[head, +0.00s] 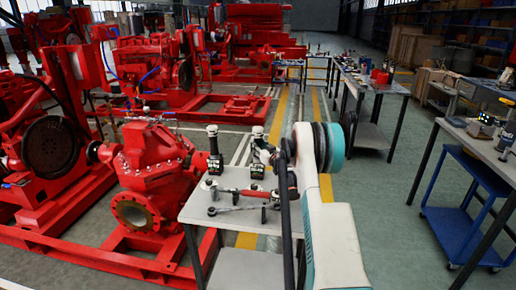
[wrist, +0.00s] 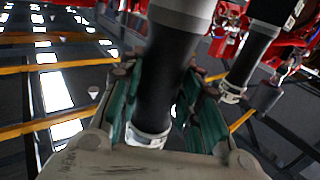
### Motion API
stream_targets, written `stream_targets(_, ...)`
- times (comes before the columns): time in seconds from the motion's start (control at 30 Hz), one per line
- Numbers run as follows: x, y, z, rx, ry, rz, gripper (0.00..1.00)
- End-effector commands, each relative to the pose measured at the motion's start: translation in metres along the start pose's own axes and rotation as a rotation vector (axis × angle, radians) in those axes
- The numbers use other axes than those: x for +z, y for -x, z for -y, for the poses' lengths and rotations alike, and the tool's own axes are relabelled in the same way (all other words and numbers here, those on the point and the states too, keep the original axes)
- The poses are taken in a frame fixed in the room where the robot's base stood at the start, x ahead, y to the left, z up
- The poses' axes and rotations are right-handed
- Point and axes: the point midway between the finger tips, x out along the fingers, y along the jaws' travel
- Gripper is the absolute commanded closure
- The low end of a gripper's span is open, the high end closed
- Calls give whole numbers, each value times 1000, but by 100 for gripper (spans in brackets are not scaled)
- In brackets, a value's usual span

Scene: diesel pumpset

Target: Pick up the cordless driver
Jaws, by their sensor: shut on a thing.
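A black cordless driver with a pale top (head: 257,168) is upright over the small grey table. My gripper (head: 266,154) is at its upper part, partly hidden by my white arm. In the wrist view my gripper (wrist: 163,105) has its green-padded fingers closed on both sides of the black handle of this driver (wrist: 168,60). I cannot tell whether its base touches the table. A second, similar driver (head: 214,152) stands upright to its left, apart from my gripper; it also shows at the right in the wrist view (wrist: 252,55).
The grey table (head: 190,212) also holds a wrench (head: 236,209) and other small tools near its front edge. A red pump (head: 150,175) stands close to its left. More workbenches (head: 375,85) and a blue trolley (head: 465,205) stand to the right, with open floor between.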

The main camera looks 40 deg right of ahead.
Motion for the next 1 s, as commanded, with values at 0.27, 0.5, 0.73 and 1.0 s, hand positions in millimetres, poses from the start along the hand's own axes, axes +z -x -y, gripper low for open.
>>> stream_targets(0.27,-37,0,0,0,-1,0,100)
stream_targets(0.5,-83,0,0,0,-1,0,100)
stream_targets(0.73,-131,0,0,0,-1,0,100)
stream_targets(1.0,-178,0,0,0,-1,0,100)
